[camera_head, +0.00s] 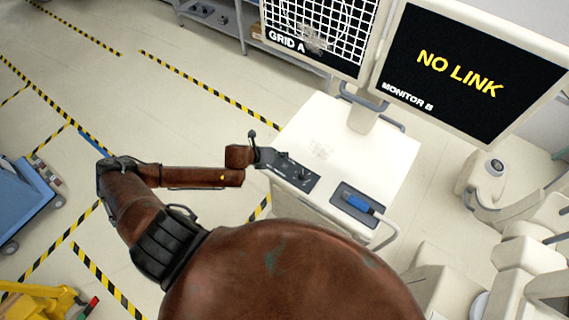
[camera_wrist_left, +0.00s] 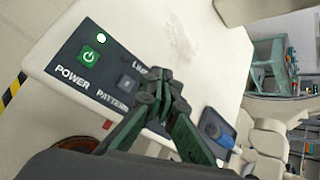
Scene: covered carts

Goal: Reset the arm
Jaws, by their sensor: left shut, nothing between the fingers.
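My left arm reaches in from the left, and its gripper (camera_head: 265,156) is at the left edge of the white cart (camera_head: 335,130), by the dark control panel (camera_head: 296,178). In the left wrist view the green fingers (camera_wrist_left: 160,88) are closed together with nothing between them, in front of the panel (camera_wrist_left: 82,80). The panel has a green POWER button (camera_wrist_left: 88,56) and a smaller PATTERN button (camera_wrist_left: 126,84). The fingers partly hide another label. Whether the fingertips touch the panel I cannot tell. My right gripper is not in view.
Behind the cart stand a GRID A screen (camera_head: 325,25) and a NO LINK monitor (camera_head: 470,70). A blue item (camera_head: 357,204) lies in a recess at the cart's front. A blue cart (camera_head: 22,195) is at far left. Pale equipment stands right. Striped floor between is mostly clear.

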